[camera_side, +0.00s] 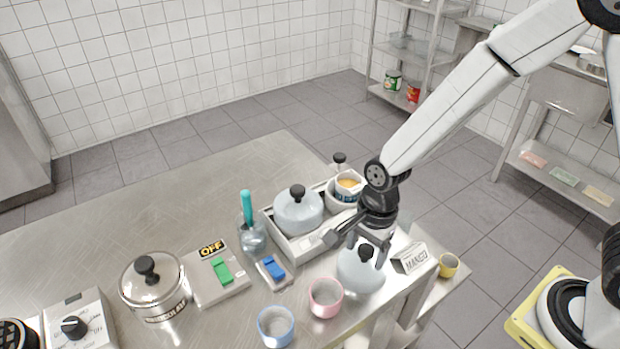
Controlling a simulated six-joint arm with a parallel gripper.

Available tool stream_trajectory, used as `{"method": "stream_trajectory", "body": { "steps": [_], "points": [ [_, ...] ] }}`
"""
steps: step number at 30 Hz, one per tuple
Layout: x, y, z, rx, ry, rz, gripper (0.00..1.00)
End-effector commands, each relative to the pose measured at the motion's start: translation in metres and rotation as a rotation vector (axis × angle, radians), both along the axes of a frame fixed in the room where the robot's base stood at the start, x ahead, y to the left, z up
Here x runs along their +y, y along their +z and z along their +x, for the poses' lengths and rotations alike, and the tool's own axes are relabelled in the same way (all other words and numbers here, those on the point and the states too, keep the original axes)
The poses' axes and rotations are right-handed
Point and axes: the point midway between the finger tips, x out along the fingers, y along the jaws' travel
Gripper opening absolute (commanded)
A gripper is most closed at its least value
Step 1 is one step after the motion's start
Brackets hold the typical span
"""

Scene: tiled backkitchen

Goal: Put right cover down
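A pale blue domed cover (360,273) with a black knob is at the right end of the steel table. My gripper (366,249) is directly above it, pointing down, with its fingers on either side of the knob. The fingers look spread, with a gap to the knob. Whether the cover's rim touches the table is hard to tell. A second pale blue cover (298,213) with a black knob sits in the white tray (283,245), left of my gripper.
A white bowl (347,187) stands at the tray's back. The MANGO sign (410,258) is just right of the cover. A pink cup (325,298) and blue cup (276,326) stand in front. A lidded pot (155,288) and switches are left. The table's back left is clear.

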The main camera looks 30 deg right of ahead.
Motion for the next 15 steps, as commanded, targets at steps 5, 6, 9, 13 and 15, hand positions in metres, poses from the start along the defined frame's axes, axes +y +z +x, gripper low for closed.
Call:
{"method": "stream_trajectory", "body": {
  "steps": [5, 6, 9, 13, 15],
  "points": [
    [0.000, 0.001, 0.000, 0.000, 0.000, 0.000, 0.80],
    [0.000, 0.002, 0.000, 0.000, 0.000, 0.000, 0.80],
    [0.000, 0.005, 0.000, -0.001, 0.001, 0.000, 0.80],
    [-0.001, 0.012, 0.001, -0.003, 0.001, 0.001, 0.80],
    [-0.002, 0.018, 0.001, -0.003, 0.001, 0.002, 0.80]
  ]
}}
